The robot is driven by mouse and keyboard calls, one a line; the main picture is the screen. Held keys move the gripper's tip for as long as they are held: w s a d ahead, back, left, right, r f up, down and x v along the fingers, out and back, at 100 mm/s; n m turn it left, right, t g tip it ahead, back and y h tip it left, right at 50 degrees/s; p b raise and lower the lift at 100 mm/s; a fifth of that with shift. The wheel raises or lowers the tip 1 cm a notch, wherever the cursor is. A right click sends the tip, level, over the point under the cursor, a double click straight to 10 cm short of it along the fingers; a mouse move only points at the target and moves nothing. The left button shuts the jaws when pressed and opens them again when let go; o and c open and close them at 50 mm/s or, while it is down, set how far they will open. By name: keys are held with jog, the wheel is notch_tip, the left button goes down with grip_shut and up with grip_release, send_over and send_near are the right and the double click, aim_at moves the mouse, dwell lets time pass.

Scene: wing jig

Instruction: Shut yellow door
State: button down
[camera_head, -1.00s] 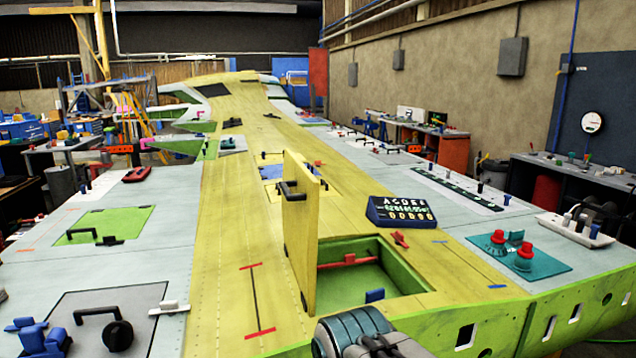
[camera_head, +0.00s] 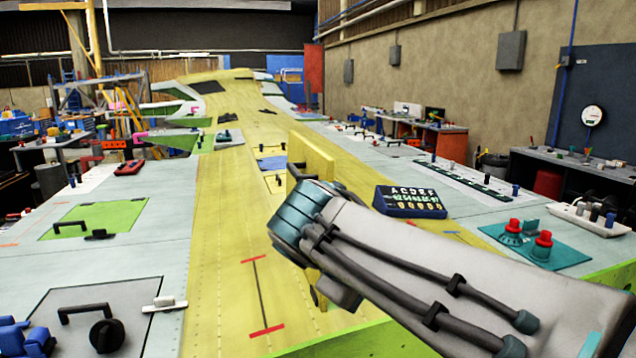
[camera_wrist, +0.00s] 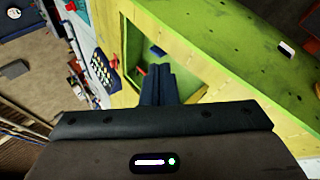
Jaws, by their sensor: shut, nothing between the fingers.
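The yellow door (camera_head: 314,153) stands upright and open on the yellow wing skin in the head view. My arm covers its lower part and the opening beside it. In the wrist view, the opening shows as a green-lined recess (camera_wrist: 133,45) with a small blue block and a red part at it. My gripper (camera_wrist: 156,72) shows in the wrist view with its dark fingers together and empty, over the recess area. I cannot tell whether it touches the door.
A dark blue display box (camera_head: 409,201) stands on the wing right of the door. A teal plate with red knobs (camera_head: 541,243) lies further right. A green panel with a black handle (camera_head: 95,221) is at left.

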jog(key=w+a+r+n+t+h+b, duration=0.25)
jog(key=a+r+t+b, duration=0.4)
jog(key=a+r, duration=1.05)
jog(key=shift+t, duration=0.65)
jog(key=shift+s+d+f+p+x, duration=0.3)
jog(key=shift+p+x, duration=0.4)
jog(key=shift+x, duration=1.3)
jog(key=shift+s+d+p+x, duration=0.1)
jog(key=shift+d+p+x, duration=0.45)
jog(key=shift+x, duration=1.4)
jog(key=shift+s+d+f+p+x, duration=0.2)
jog(key=shift+p+x, duration=0.6)
jog(key=shift+x, duration=1.2)
